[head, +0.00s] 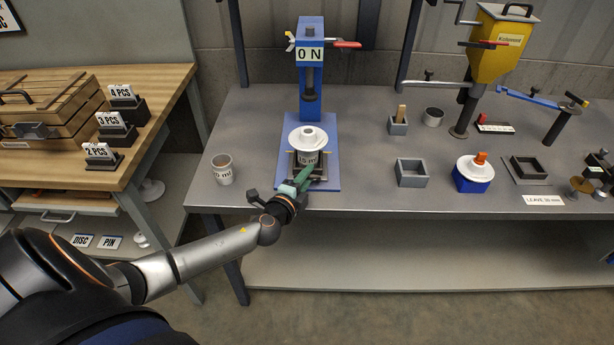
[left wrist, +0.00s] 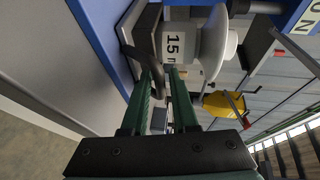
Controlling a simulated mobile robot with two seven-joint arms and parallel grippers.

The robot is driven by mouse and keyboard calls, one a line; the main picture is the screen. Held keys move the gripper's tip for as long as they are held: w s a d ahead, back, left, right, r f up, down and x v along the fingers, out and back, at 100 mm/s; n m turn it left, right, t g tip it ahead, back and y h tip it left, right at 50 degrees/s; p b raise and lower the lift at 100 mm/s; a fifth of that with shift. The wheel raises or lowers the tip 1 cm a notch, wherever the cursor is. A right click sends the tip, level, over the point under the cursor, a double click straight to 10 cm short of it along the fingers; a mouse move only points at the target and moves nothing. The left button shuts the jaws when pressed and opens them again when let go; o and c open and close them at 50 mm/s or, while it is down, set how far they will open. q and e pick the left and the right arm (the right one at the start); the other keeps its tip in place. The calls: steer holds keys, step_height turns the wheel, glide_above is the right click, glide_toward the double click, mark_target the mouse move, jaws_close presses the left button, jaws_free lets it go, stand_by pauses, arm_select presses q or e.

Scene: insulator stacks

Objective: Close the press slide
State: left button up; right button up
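On the plate, a dark slide (head: 321,177) carries a white insulator stack (head: 308,142), labelled "15 m…" in the left wrist view (left wrist: 174,46). My left gripper (head: 303,178) is low at the front of the slide. In the left wrist view its two green fingers (left wrist: 162,85) stand apart, with a dark bar between or just beyond their tips. I cannot tell whether they touch it. My right gripper is out of view.
A labelled cup (head: 221,170) stands left of the press. To the right are a grey open box (head: 411,172), a blue and white container with an orange top (head: 473,173), and a yellow hopper (head: 500,45). A wooden table (head: 150,145) stands left, beyond a gap.

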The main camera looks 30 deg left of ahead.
arm_select(q)
jaws_close()
stand_by(1.4)
